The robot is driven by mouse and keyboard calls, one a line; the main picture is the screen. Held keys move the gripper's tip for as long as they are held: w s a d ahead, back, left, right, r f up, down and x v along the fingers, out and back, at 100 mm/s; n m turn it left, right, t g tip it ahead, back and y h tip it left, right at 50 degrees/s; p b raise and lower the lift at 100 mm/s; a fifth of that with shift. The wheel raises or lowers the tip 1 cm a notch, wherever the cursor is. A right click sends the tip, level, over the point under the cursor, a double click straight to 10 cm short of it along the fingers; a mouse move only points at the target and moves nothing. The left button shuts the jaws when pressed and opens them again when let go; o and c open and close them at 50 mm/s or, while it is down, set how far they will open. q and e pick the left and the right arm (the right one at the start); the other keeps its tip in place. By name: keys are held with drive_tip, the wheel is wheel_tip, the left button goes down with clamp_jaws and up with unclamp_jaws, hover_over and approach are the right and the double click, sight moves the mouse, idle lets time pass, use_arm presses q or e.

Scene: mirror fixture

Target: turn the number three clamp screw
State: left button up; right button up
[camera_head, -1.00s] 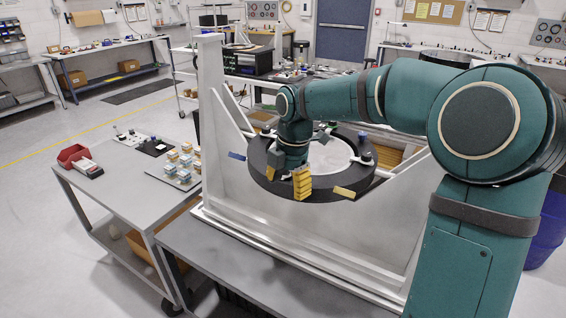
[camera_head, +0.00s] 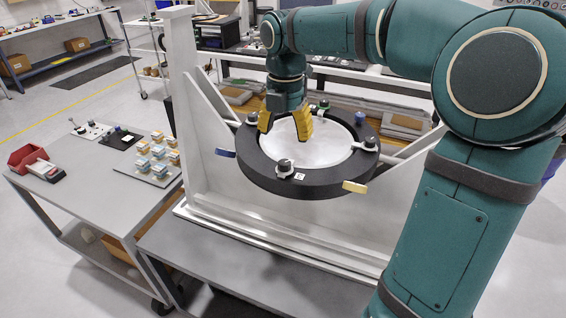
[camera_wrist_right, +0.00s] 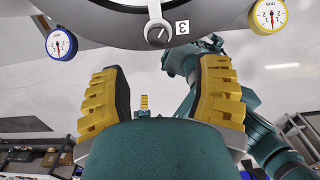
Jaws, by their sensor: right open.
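The number three clamp screw (camera_wrist_right: 157,35) is a round knob with a pale pointer at the ring's edge, beside a "3" label (camera_wrist_right: 182,27). In the head view a dark clamp knob with a small label (camera_head: 285,166) sits on the front of the black ring (camera_head: 270,182), which surrounds the pale round mirror (camera_head: 325,150). My right gripper (camera_head: 284,132) is open and empty, its yellow fingers apart, above and behind that front knob in the picture. In the right wrist view the knob lies beyond the gap between the fingertips (camera_wrist_right: 162,66), apart from them. My left gripper is not visible.
A blue dial gauge (camera_wrist_right: 59,45) and a yellow one (camera_wrist_right: 267,16) flank the knob. Other clamps, including a blue-topped one (camera_head: 360,117), stand around the ring. A white upright (camera_head: 182,90) rises left of it. A grey cart (camera_head: 90,195) holds a red bin (camera_head: 28,157) and small blocks.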

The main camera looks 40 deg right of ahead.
sight(284, 163)
wheel_tip(284, 163, down, 9)
drive_tip(key=shift+w+f+b, duration=0.1)
drive_tip(key=shift+b, duration=0.35)
clamp_jaws()
